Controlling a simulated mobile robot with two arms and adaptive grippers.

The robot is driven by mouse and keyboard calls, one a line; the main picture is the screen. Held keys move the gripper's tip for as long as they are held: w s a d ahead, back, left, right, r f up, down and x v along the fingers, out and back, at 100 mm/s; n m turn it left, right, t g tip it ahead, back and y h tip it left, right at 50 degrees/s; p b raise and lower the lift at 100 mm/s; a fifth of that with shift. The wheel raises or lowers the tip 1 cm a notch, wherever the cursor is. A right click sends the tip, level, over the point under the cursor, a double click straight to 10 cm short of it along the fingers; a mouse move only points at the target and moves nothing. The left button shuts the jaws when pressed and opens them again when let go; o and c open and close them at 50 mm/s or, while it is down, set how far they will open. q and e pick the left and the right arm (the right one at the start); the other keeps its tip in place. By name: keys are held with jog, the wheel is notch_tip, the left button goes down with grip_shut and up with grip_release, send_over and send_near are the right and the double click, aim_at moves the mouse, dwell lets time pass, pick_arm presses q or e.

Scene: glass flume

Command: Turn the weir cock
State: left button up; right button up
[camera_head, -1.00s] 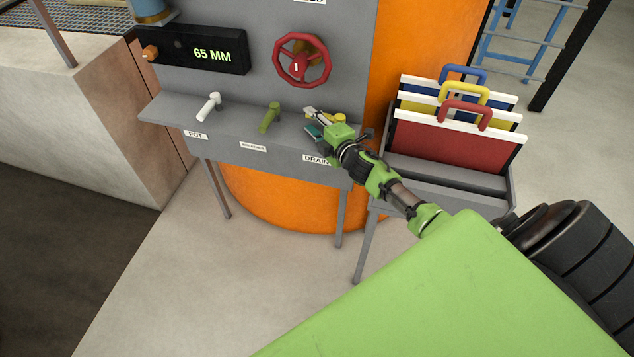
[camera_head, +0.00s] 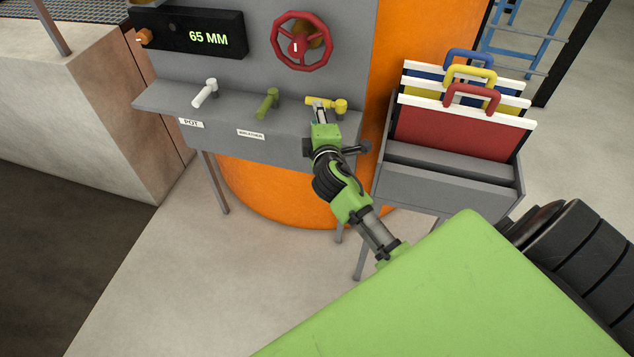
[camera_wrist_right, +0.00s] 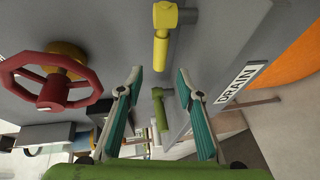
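Three cocks stick out of the grey panel's sloping ledge (camera_head: 225,112): a white one (camera_head: 205,93) above a POT label, a green one (camera_head: 267,102) above a label too small to read surely, and a yellow one (camera_head: 338,105). In the right wrist view a DRAIN label (camera_wrist_right: 243,82) is beside the yellow cock (camera_wrist_right: 161,45). I see no readable weir label. My right gripper (camera_head: 320,112) is at the yellow cock; its fingers (camera_wrist_right: 163,90) are spread and empty, with the yellow lever just beyond the tips. The green cock (camera_wrist_right: 159,110) shows farther back. My left gripper is out of view.
A red handwheel (camera_head: 302,41) and a display reading 65 MM (camera_head: 208,38) are above the ledge. Boards with blue, yellow and red handles (camera_head: 460,130) stand in a grey rack (camera_head: 450,187) to the right. An orange tank (camera_head: 270,190) is behind.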

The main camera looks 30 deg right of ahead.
jog(key=f+v, duration=0.1)
jog(key=v, duration=0.4)
jog(key=s+a+f+m+g+y, duration=0.1)
jog(key=s+a+f+g, duration=0.1)
jog(key=f, duration=1)
jog(key=s+a+f+m+g+y+b, duration=0.1)
jog(key=s+a+f+g+y, duration=0.1)
jog(key=f, duration=1)
jog(key=shift+s+a+y, duration=0.3)
jog(key=shift+s+a, duration=0.25)
jog(key=shift+s, duration=0.6)
jog(key=s+a+f+m+g+y, duration=0.1)
jog(key=s+a+f+g, duration=0.1)
jog(key=s+f, duration=0.75)
jog(key=s+a+f+m+g+y, duration=0.1)
jog(key=s+a+f+m+g, duration=0.15)
jog(key=s+f, duration=0.7)
jog(key=s+a+f+m+g, duration=0.1)
jog(key=s+f, duration=0.3)
jog(key=s, duration=0.4)
jog(key=s+a+f+m+g+y, duration=0.1)
jog(key=s+f, duration=0.3)
jog(key=s, duration=0.4)
jog(key=s+a+f+m+g, duration=0.1)
jog(key=s+f, duration=0.3)
jog(key=s, duration=0.4)
jog(key=shift+s+a+f+m+g+y, duration=0.3)
jog(key=shift+m+g, duration=0.15)
jog(key=shift+g, duration=0.4)
